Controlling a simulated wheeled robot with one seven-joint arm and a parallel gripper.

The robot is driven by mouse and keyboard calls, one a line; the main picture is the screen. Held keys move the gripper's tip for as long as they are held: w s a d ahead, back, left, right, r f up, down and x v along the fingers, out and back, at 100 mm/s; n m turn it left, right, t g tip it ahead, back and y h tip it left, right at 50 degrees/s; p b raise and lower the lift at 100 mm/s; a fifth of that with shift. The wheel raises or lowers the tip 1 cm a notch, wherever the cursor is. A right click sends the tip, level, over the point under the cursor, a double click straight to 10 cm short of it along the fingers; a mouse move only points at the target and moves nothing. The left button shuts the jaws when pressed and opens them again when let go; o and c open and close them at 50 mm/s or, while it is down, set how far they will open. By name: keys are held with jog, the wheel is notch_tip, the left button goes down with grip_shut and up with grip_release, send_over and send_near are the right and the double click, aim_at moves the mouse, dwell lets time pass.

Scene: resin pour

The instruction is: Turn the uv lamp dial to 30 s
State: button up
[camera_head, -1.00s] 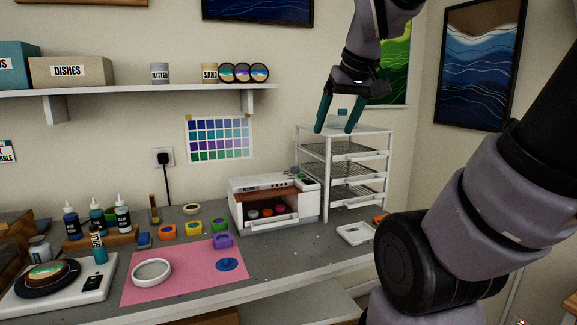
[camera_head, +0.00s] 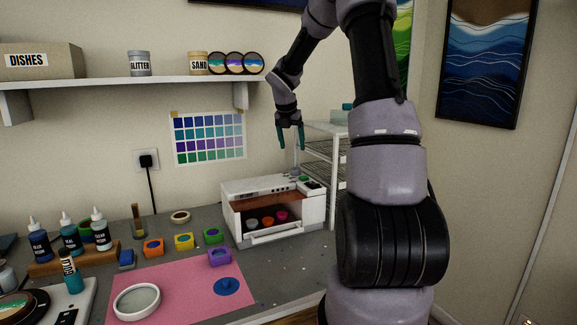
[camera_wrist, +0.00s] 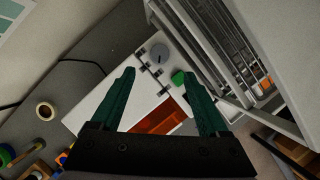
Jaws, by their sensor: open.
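The white UV lamp (camera_head: 232,190) stands on the grey bench against the wall, its front open with small coloured pieces inside. In the wrist view the lamp (camera_wrist: 88,118) lies below my gripper, with a round grey dial (camera_wrist: 160,52) and a green button (camera_wrist: 178,77) on its top. The dial's setting is too small to read. My gripper (camera_head: 291,147) is open and empty, pointing down above the lamp's right rear. In the wrist view its teal fingers (camera_wrist: 158,75) are spread, with the dial a little beyond the tips.
A white wire drying rack (camera_head: 314,148) stands close to the lamp's right, partly hidden by my arm. A shelf (camera_head: 150,86) with jars and a box is on the wall. A pink mat (camera_head: 180,285), pigment pots and bottles (camera_head: 99,229) occupy the bench's front and left.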

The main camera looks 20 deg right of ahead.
aim_at(296, 168)
jog(key=x, duration=1)
jog(key=shift+f, duration=0.25)
grip_shut()
